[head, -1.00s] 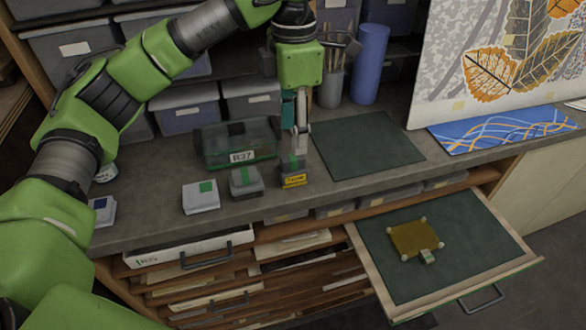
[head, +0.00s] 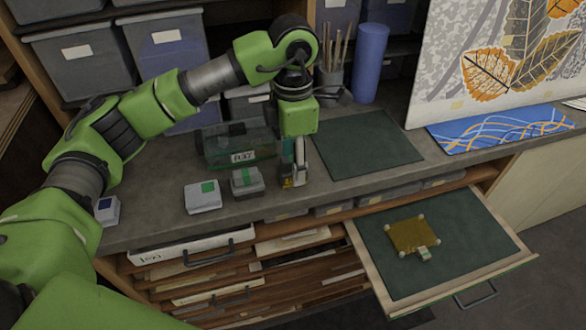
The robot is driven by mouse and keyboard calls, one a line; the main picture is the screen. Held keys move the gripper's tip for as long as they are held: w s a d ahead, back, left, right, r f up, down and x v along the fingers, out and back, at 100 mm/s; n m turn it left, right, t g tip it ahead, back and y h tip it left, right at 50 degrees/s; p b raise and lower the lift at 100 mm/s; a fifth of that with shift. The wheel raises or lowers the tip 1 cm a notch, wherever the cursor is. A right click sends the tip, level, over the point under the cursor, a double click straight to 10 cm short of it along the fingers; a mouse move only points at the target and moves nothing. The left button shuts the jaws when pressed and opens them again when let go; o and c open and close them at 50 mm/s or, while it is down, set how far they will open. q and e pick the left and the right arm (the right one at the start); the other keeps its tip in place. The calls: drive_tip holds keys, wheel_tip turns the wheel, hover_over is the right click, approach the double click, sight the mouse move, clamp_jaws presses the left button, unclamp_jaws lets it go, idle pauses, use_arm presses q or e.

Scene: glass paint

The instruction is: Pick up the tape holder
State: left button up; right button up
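A small dark block with a yellow label (head: 288,183), which may be the tape holder, stands on the grey worktop near its front edge. My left gripper (head: 293,174) points straight down at it, with its fingers low at the block and hiding much of it. I cannot tell whether the fingers are closed on it. A grey block with a green stripe (head: 246,182) stands just to the left, and a white block with a green top (head: 202,197) is further left. My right gripper is not in view.
A clear green-tinted bin (head: 238,146) stands behind the blocks. A dark green mat (head: 366,145) lies to the right, mostly clear. An open drawer (head: 470,277) below holds a yellow-brown square (head: 413,232) and a small block (head: 423,253). A blue roll (head: 369,64) stands at the back.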

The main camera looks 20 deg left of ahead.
use_arm(q)
drive_tip(key=c, duration=1.1)
drive_tip(key=shift+r, duration=0.1)
drive_tip(key=shift+r, duration=0.45)
wheel_tip(320, 180, up, 2)
drive_tip(key=shift+s+r+b, duration=0.15)
drive_tip(key=shift+r+b, duration=0.1)
drive_tip(key=shift+b, duration=0.35)
drive_tip(key=s+r+b, duration=0.1)
drive_tip(key=s+r, duration=0.2)
drive_tip(key=s, duration=0.1)
drive_tip(key=s+d+r+b, duration=0.1)
drive_tip(key=s+r, duration=0.2)
drive_tip(key=s, duration=0.2)
drive_tip(key=s+r+b, duration=0.1)
drive_tip(key=s+r, duration=0.2)
drive_tip(key=s, duration=0.1)
drive_tip(key=shift+s+d+r, duration=0.2)
drive_tip(key=shift+s+r, duration=0.05)
drive_tip(key=shift+s, duration=0.1)
